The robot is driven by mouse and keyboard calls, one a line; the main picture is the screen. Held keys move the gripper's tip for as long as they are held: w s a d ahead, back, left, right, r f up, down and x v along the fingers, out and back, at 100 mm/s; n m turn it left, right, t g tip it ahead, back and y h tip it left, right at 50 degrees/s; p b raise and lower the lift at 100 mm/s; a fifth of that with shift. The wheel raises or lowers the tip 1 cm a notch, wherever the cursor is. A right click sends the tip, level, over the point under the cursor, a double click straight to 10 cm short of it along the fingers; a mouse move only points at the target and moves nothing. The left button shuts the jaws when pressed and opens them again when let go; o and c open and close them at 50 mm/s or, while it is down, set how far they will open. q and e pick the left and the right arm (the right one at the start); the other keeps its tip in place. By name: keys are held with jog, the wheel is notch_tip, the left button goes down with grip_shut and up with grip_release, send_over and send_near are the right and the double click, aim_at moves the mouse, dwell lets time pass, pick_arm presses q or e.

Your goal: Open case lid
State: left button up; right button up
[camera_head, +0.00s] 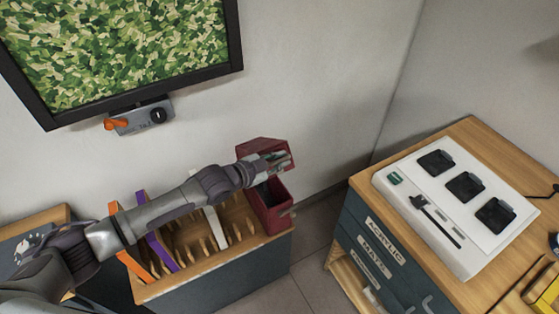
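The dark red case (268,215) stands at the right end of the wooden rack unit against the wall. Its lid (258,145) is tilted up, and a dark opening shows between the lid and the box below. My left arm reaches in from the left across the rack. My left gripper (281,161) is at the raised lid, in front of its inner side and above the opening. The fingers are small and overlap the lid, so I cannot tell whether they touch or grip it. My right gripper is not in view.
The wooden rack (205,262) has upright pegs and orange, purple and white dividers under my arm. A wall screen (115,50) hangs above a grey device (145,117) with an orange handle. At right, a drawer cabinet (375,235) bears a white panel (450,205). Floor shows between the units.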

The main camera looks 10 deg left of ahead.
pick_arm(q)
jog(key=shift+s+a, duration=0.15)
jog(key=v, duration=1.1)
jog(key=shift+s+a, duration=0.2)
jog(key=shift+a, duration=0.05)
jog(key=shift+r, duration=0.1)
